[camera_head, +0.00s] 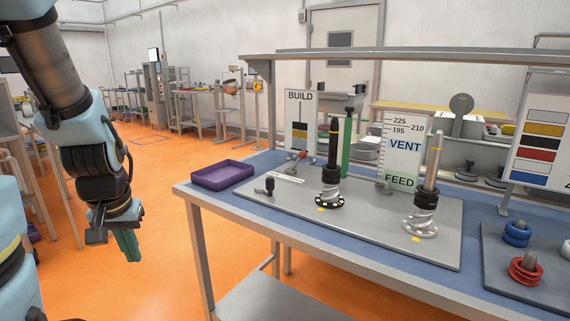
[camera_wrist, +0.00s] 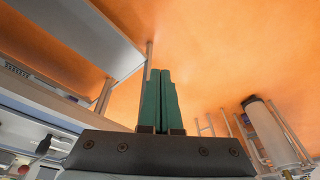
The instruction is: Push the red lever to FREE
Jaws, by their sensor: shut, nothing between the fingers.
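A small red knob (camera_head: 303,155), which seems to be the red lever's end, shows at the back left of the grey plate (camera_head: 380,232) on the blue bench. It is small, and I cannot read its position or a FREE label. A white printed strip (camera_head: 287,178) lies in front of it. My gripper (camera_head: 130,250) hangs over the orange floor, left of the bench and well apart from the lever. Its green fingers point down and are together, with nothing between them. In the wrist view the closed fingers (camera_wrist: 160,75) show against the floor.
A purple tray (camera_head: 222,175) stands at the bench's left end. A black knob (camera_head: 268,186), a dark screw post (camera_head: 333,150) and a metal screw post (camera_head: 432,165) rise from the plate. Behind stand a BUILD sign (camera_head: 300,103) and a green post (camera_head: 346,148). An overhead rail (camera_head: 400,54) spans the back.

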